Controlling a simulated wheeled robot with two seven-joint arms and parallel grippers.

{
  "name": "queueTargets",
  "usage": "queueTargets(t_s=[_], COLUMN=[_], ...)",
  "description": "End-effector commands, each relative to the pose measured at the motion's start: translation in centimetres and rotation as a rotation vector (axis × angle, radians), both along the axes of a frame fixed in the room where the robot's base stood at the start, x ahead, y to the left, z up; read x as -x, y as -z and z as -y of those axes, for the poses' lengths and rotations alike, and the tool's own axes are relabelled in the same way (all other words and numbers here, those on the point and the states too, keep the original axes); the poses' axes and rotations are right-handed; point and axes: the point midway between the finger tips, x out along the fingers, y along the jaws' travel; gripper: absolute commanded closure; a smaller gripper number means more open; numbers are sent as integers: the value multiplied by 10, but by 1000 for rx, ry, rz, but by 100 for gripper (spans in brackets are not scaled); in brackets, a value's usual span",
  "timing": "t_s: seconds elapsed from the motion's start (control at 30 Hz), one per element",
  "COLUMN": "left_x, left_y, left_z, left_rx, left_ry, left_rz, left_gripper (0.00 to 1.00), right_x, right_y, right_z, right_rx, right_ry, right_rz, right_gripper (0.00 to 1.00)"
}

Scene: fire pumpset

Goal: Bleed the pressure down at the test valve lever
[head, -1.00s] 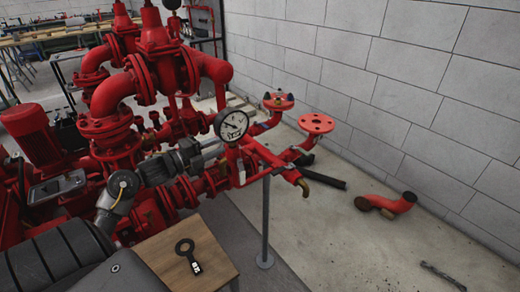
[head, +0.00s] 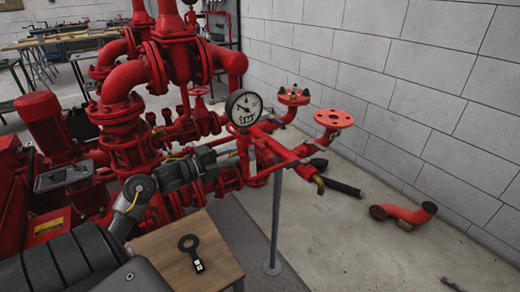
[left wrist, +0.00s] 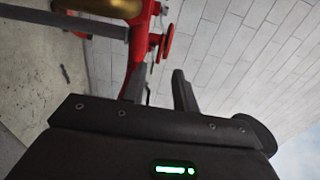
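The red pump pipework (head: 128,120) fills the left and middle of the head view. A round pressure gauge (head: 243,107) stands on its test branch (head: 285,152), which ends in a brass outlet (head: 319,184). I cannot clearly make out the test valve lever; that area is small and partly behind my gripper. My left gripper (head: 232,155) reaches in from the left, just below and left of the gauge. The left wrist view shows its two fingers (left wrist: 160,88) apart, with a red handwheel (left wrist: 168,40) and brass part (left wrist: 112,6) beyond them. My right gripper is out of view.
A small wooden table (head: 170,260) at the front holds a black key-like tag (head: 192,252). A grey post (head: 275,225) stands under the test branch. A loose red elbow pipe (head: 405,214) lies on the floor near the block wall (head: 400,90). Open floor lies at right.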

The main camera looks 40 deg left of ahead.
Motion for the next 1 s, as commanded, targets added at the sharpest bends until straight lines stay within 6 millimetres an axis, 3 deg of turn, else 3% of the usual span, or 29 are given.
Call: queueTargets(t_s=[0.23, 0.7, 1.0], left_x=[-15, -91, -103], left_y=[-2, -1, 0], left_z=[4, 27, 31], left_rx=[2, 2, 0], left_ry=[-2, -2, -1], left_rz=[3, 1, -1], left_gripper=[71, 71, 71], right_x=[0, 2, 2], right_y=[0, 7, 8], right_z=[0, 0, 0], right_rx=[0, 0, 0], right_ry=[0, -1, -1], right_rz=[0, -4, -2], right_gripper=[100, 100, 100])
